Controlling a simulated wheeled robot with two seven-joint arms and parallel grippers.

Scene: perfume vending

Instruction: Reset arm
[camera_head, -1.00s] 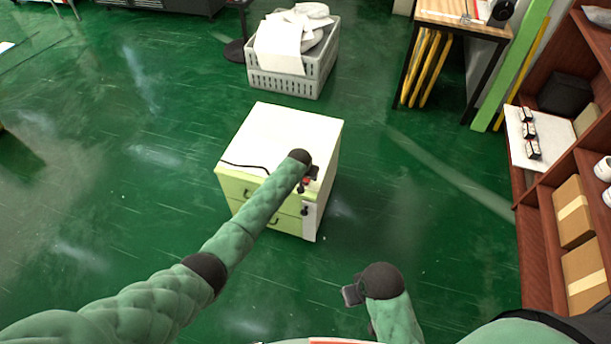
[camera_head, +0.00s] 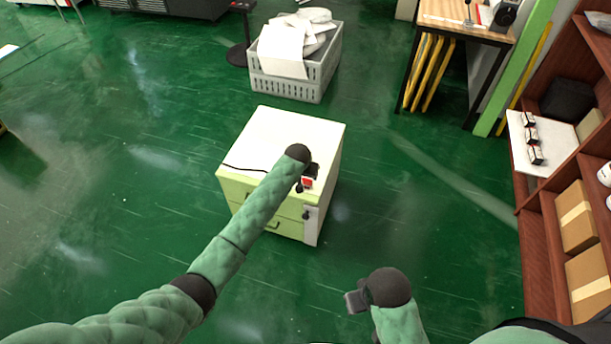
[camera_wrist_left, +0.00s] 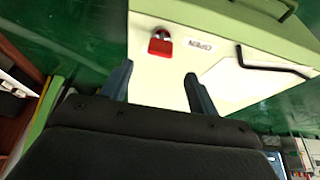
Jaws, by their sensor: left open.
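My left arm reaches in from the left, and its gripper (camera_head: 311,171) is above the right front part of a white-topped cabinet (camera_head: 290,135), partly hidden by the wrist. In the left wrist view the left gripper (camera_wrist_left: 158,82) has its two fingers spread, with nothing between them. My right gripper (camera_head: 357,300) is low in the head view, right of centre, over the floor. Its fingers are too unclear to tell open from shut.
A grey crate (camera_head: 297,84) with white items stands behind the cabinet. A brown shelf (camera_head: 535,230) with boxes is at the right. A wooden-topped table (camera_head: 445,22) stands at the back right. The green floor (camera_head: 120,170) is clear at the left.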

